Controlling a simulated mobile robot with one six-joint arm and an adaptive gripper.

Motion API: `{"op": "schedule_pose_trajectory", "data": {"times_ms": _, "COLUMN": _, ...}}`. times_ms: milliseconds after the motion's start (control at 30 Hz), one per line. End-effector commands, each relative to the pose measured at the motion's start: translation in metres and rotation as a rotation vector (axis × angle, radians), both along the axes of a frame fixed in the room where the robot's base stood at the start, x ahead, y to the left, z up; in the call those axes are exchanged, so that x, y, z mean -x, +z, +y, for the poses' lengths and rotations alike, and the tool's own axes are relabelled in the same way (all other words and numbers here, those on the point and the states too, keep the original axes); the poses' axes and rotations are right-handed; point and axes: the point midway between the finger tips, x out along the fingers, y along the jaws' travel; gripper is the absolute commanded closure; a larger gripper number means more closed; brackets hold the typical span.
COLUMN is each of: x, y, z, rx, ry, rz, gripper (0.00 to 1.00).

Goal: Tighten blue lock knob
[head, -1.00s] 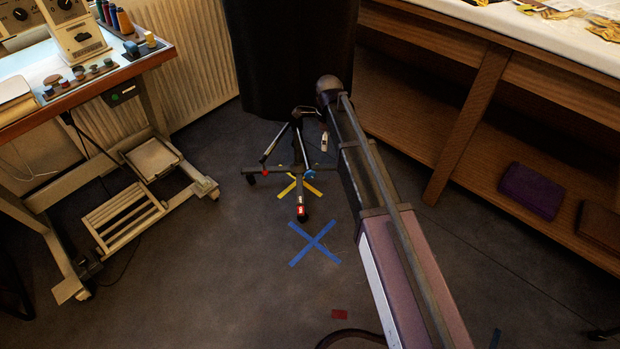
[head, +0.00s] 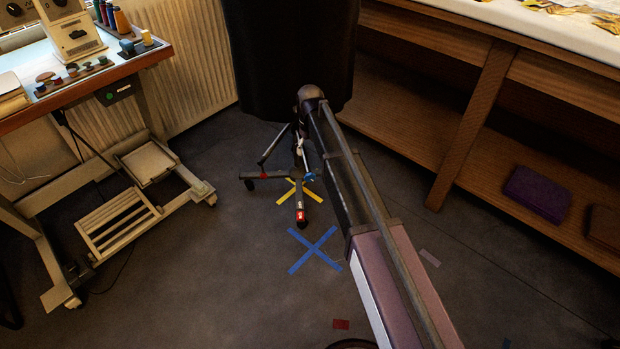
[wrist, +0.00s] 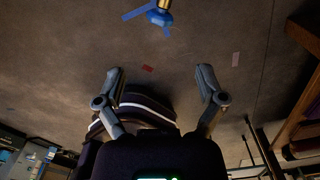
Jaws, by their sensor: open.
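The blue lock knob (head: 309,177) shows at the right side of the dark stand's wheeled base (head: 262,176), beside my arm. In the wrist view a blue knob (wrist: 159,17) with a brass-coloured stem is at the top edge, partly cut off. My gripper (wrist: 160,74) is open, with two grey fingers spread wide and nothing between them. The knob lies beyond the fingertips, apart from them and roughly centred between them. In the head view my arm hides most of the gripper.
A black skirt-like form (head: 292,55) hangs over the stand. Yellow tape (head: 299,203) and a blue tape cross (head: 315,250) mark the floor. A sewing table (head: 85,85) stands left, a wooden shelf unit (head: 455,135) right.

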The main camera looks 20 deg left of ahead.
Motion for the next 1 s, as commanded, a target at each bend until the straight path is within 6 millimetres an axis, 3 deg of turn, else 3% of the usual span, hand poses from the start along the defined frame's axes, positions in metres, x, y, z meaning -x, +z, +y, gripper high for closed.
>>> {"op": "schedule_pose_trajectory", "data": {"times_ms": 467, "x": 0.000, "y": -0.006, "z": 0.000, "rx": 0.000, "ry": 0.003, "rz": 0.000, "gripper": 0.11}}
{"op": "schedule_pose_trajectory", "data": {"times_ms": 1000, "x": 0.000, "y": -0.045, "z": 0.000, "rx": 0.000, "ry": 0.003, "rz": 0.000, "gripper": 0.11}}
